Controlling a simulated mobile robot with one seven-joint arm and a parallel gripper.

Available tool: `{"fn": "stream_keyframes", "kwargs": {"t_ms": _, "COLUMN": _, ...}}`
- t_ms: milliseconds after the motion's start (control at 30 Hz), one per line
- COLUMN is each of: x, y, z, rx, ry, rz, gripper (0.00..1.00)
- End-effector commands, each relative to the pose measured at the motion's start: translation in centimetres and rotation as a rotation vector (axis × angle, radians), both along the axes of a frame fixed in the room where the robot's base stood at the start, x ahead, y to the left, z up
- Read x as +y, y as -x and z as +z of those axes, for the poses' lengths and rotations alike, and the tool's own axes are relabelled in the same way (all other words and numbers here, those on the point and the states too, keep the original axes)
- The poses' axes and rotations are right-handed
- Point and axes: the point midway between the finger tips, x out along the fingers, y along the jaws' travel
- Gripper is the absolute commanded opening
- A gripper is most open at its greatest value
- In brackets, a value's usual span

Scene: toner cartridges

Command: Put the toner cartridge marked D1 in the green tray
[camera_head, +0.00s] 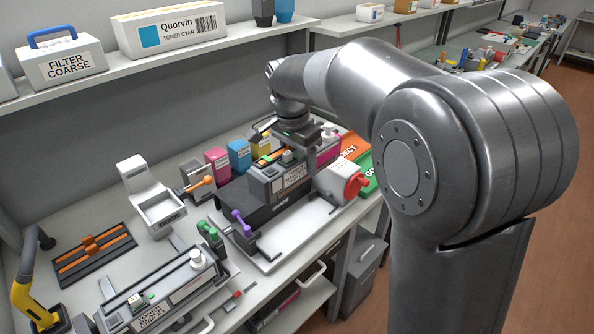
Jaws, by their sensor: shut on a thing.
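A dark grey toner cartridge (268,187) with a pale printed label is at the black cradle of the middle fixture. The print is too small to read, so I cannot tell whether it is marked D1. My gripper (299,152) comes down from above and is shut at this cartridge's top; its fingertips are mostly hidden. I cannot tell whether the cartridge rests in the cradle or is just above it.
An orange tray (352,147) lettered "REJECT" adjoins the green tray. Another labelled dark unit (152,313) is at front left. Magenta (217,165), cyan (239,155) and yellow (260,146) boxes stand behind.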

Motion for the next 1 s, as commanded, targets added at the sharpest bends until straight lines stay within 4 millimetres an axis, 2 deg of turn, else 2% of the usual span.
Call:
{"fn": "stream_keyframes", "kwargs": {"t_ms": 167, "x": -2.8, "y": -1.9, "z": 2.4, "rx": -0.007, "ry": -0.001, "rz": 0.003, "gripper": 0.16}}
{"fn": "stream_keyframes", "kwargs": {"t_ms": 400, "x": -9.5, "y": -5.5, "z": 6.7, "rx": -0.007, "ry": 0.000, "rz": 0.017, "gripper": 0.16}}
{"fn": "stream_keyframes", "kwargs": {"t_ms": 600, "x": -14.9, "y": -8.7, "z": 9.1, "rx": -0.003, "ry": -0.001, "rz": 0.022, "gripper": 0.16}}
{"fn": "stream_keyframes", "kwargs": {"t_ms": 767, "x": -17.5, "y": -11.6, "z": 8.7, "rx": -0.001, "ry": -0.001, "rz": 0.023, "gripper": 0.16}}
{"fn": "stream_keyframes", "kwargs": {"t_ms": 867, "x": -18.5, "y": -13.4, "z": 7.5, "rx": 0.000, "ry": 0.000, "rz": 0.024, "gripper": 0.16}}
{"fn": "stream_keyframes", "kwargs": {"t_ms": 1000, "x": -19.7, "y": -16.3, "z": 4.9, "rx": 0.001, "ry": 0.000, "rz": 0.023, "gripper": 0.16}}
